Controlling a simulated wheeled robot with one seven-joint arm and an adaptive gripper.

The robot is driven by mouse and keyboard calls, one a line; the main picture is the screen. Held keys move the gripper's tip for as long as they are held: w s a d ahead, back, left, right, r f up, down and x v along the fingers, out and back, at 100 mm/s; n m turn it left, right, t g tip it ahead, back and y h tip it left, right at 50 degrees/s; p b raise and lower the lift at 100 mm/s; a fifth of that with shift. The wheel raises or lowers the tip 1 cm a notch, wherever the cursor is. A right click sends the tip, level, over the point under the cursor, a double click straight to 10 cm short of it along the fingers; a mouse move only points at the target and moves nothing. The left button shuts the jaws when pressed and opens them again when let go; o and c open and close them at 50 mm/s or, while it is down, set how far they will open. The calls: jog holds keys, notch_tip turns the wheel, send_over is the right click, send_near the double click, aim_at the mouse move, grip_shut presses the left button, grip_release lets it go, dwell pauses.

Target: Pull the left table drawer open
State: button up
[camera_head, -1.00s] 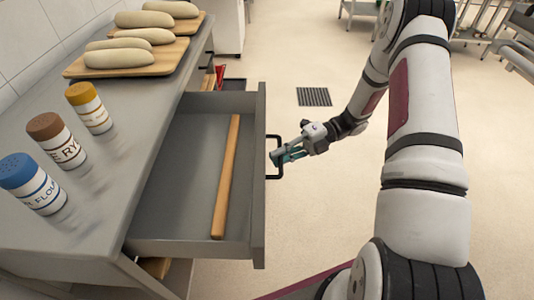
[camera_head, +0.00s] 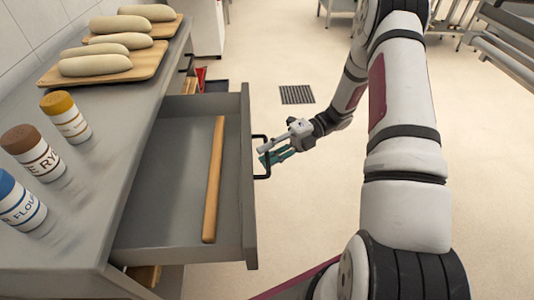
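The left table drawer (camera_head: 160,215) is pulled far out from under the grey table (camera_head: 100,150), and its inside shows. A wooden rolling pin (camera_head: 214,180) lies in it, along the drawer front. The dark bar handle (camera_head: 267,174) is on the outer face of the drawer front (camera_head: 249,195). My gripper (camera_head: 261,154) is at the handle, on the floor side of the drawer. Its fingers look parted, one above the other, with the tips beside the handle. I cannot tell whether they touch it.
Jars with blue (camera_head: 6,183), brown (camera_head: 20,139) and yellow (camera_head: 57,103) lids stand on the table. Boards with loaves of dough (camera_head: 96,66) lie farther back. The floor right of the drawer is clear around a drain grate (camera_head: 297,94).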

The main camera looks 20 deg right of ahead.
jog(key=d+r, duration=0.2)
jog(key=d, duration=0.9)
jog(key=shift+w+d, duration=0.15)
jog(key=shift+w, duration=0.1)
jog(key=shift+r, duration=0.1)
jog(key=s+a+r+n+g+h, duration=0.2)
jog(key=s+a+r+n+h, duration=0.3)
jog(key=r+n, duration=0.4)
jog(key=s+a+r+n+g+h, duration=0.1)
jog(key=s+a+r+n+h, duration=0.25)
jog(key=a+r+n, duration=0.5)
jog(key=s+a+r+n+t+h, duration=0.1)
jog(key=s+r+n+t+h, duration=0.25)
jog(key=s+n, duration=0.6)
jog(key=s+r+n+t+h, duration=0.2)
jog(key=s+n+h, duration=0.2)
jog(key=s+n, duration=0.6)
notch_tip(320, 180, up, 14)
jog(key=t+p, duration=0.2)
jog(key=p, duration=1.1)
jog(key=shift+s+r+m, duration=0.15)
jog(key=shift+s+m, duration=0.15)
jog(key=shift+s, duration=0.15)
jog(key=shift+w+d+t, duration=0.1)
jog(key=shift+t, duration=0.15)
